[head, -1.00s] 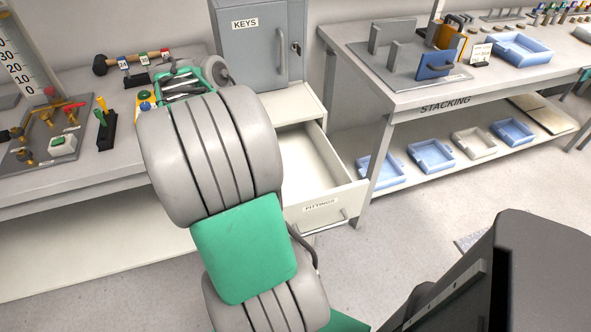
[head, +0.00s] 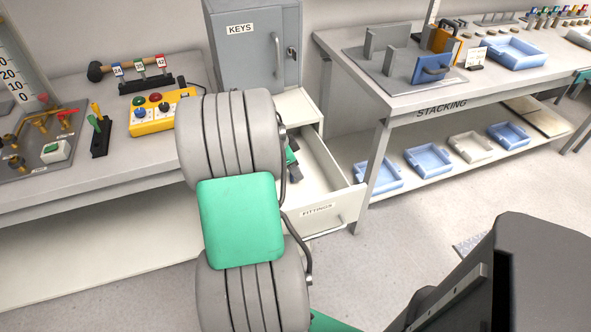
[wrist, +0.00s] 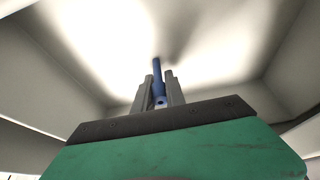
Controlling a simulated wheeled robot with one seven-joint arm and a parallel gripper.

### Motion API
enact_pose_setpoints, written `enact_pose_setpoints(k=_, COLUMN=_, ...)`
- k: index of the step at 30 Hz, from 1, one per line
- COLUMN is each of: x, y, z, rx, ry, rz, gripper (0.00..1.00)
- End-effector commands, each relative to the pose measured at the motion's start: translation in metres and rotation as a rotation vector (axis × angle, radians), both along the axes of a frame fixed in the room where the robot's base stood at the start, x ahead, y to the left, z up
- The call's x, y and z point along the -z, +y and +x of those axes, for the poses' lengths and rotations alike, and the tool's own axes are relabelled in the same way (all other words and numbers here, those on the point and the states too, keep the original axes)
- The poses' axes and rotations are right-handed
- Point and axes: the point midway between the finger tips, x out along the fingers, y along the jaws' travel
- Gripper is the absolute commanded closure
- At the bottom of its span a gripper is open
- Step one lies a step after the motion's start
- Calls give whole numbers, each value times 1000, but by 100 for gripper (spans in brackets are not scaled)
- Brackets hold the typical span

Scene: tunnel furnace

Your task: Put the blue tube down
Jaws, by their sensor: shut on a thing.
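The blue tube (wrist: 158,72) shows in the wrist view, standing out past the fingertips of my gripper (wrist: 160,90). My gripper is shut on it. Around them are the pale inner walls (wrist: 75,50) of what looks like the open drawer. In the head view the drawer (head: 345,203), labelled FITTINGS, is pulled out, and a part of my gripper shows inside its opening. My arm hides the drawer's left part, and the tube is not visible there. I cannot tell whether the tube touches the drawer floor.
A grey KEYS cabinet (head: 252,50) stands above and behind the drawer. A yellow button box (head: 165,113) and levers sit on the left bench. A STACKING bench (head: 400,95) with blue trays stands to the right. The drawer's right part looks clear.

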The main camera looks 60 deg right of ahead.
Motion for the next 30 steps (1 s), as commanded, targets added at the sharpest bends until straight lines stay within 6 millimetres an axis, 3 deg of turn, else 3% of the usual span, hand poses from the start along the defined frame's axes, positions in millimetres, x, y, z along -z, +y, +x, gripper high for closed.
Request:
enact_pose_setpoints(k=2, x=4, y=0, z=0, rx=0, ry=0, rz=0, gripper=100)
enact_pose_setpoints(k=3, x=4, y=0, z=0, rx=0, ry=0, rz=0, gripper=84)
enact_pose_setpoints(k=11, x=3, y=0, z=0, rx=-1, ry=0, rz=0, gripper=63)
enact_pose_setpoints(k=21, x=-6, y=1, z=2, rx=-2, ry=-1, rz=-2, gripper=63)
enact_pose_setpoints(k=30, x=-73, y=20, z=22, rx=-3, ry=-2, rz=-4, gripper=63)
